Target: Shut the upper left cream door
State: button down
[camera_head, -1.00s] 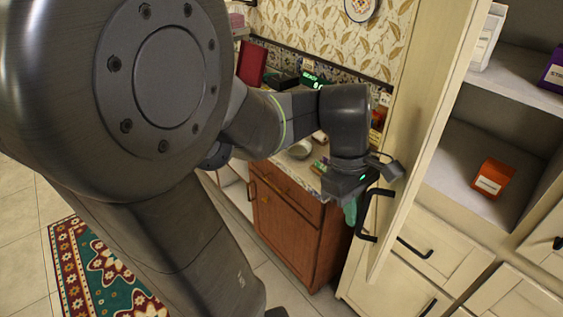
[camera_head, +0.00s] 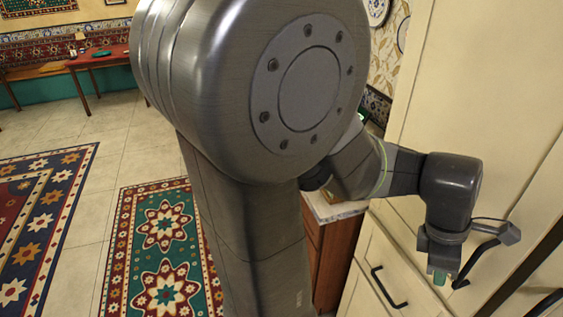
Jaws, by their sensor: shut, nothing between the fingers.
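The upper left cream door (camera_head: 480,100) stands at the right of the view, with its broad outer face towards me. A dark strip shows past its right edge, low down, so it looks partly open; how far I cannot tell. Its black handle (camera_head: 474,264) is a bent bar near that edge. My gripper (camera_head: 440,277) points down just left of the handle, close to the door face. It is shut and empty, with a greenish tip. Whether it touches the door or handle I cannot tell.
A cream drawer with a black pull (camera_head: 388,287) lies below the door. A brown wooden cabinet (camera_head: 335,248) with a pale countertop stands behind my arm. Patterned rugs (camera_head: 160,245) cover the tiled floor at left, which is open. A red-topped table (camera_head: 100,57) stands far left.

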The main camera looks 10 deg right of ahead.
jog(key=d, duration=0.4)
jog(key=shift+d+r, duration=0.1)
jog(key=shift+w+d+r, duration=0.1)
jog(key=shift+r, duration=0.05)
dwell(0.4)
